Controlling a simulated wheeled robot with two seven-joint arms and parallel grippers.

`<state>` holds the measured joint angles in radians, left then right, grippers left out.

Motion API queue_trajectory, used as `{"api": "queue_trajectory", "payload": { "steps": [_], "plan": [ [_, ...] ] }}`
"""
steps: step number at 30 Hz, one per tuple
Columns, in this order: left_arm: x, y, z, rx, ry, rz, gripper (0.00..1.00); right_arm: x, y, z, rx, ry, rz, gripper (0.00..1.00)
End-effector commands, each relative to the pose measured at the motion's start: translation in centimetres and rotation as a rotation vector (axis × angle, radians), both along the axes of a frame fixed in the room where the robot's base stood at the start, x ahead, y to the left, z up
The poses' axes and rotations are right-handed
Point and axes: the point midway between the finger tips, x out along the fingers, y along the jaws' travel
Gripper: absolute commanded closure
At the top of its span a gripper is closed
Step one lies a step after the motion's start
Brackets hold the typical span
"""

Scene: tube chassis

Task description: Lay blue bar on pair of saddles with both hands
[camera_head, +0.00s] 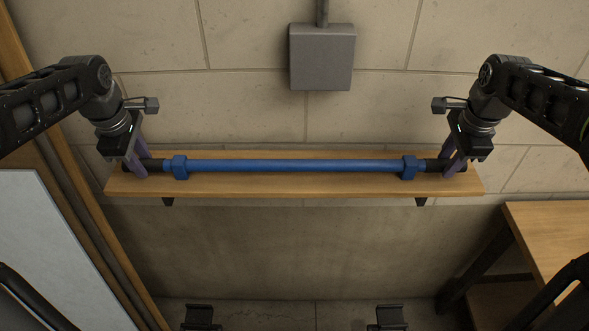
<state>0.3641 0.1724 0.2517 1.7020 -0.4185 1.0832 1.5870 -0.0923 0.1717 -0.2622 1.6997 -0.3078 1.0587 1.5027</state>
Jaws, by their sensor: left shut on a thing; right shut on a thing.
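The blue bar (295,166) lies level across the view, in front of or over the wooden shelf (300,188). It has blue collars near both ends and black end sections. My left gripper (139,167) is shut on the bar's left black end, and my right gripper (452,166) is shut on its right black end. I cannot tell whether the bar touches the shelf. Two dark saddles stand low at the bottom edge, the left saddle (201,317) and the right saddle (387,317). Both are apart from the bar and partly cut off by the frame.
The shelf is fixed to a block wall on dark brackets. A grey box (321,57) with a conduit hangs on the wall above. A wooden table (555,235) stands at the right. A pale panel (50,250) and wooden posts are at the left. The space below the shelf looks clear.

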Motion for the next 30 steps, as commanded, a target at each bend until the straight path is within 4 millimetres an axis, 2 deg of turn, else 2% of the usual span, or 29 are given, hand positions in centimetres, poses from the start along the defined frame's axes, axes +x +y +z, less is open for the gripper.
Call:
{"api": "queue_trajectory", "payload": {
  "steps": [1, 5, 19, 30],
  "plan": [
    [-0.4, 0.0, -0.4, -0.002, 0.016, 0.002, 1.00, -0.3, 0.0, -0.3, 0.002, 0.015, -0.001, 1.00],
    [-0.4, 0.0, 0.2, -0.002, 0.015, 0.002, 1.00, -0.3, 0.0, 0.3, 0.001, 0.014, -0.002, 1.00],
    [-0.1, 0.1, 4.8, 0.001, -0.001, 0.004, 1.00, -0.1, -0.1, 4.8, 0.002, -0.002, -0.004, 1.00],
    [-0.1, 0.2, 5.2, 0.003, -0.004, 0.005, 1.00, -0.1, -0.1, 5.2, 0.001, -0.005, -0.004, 1.00]
  ]
}}
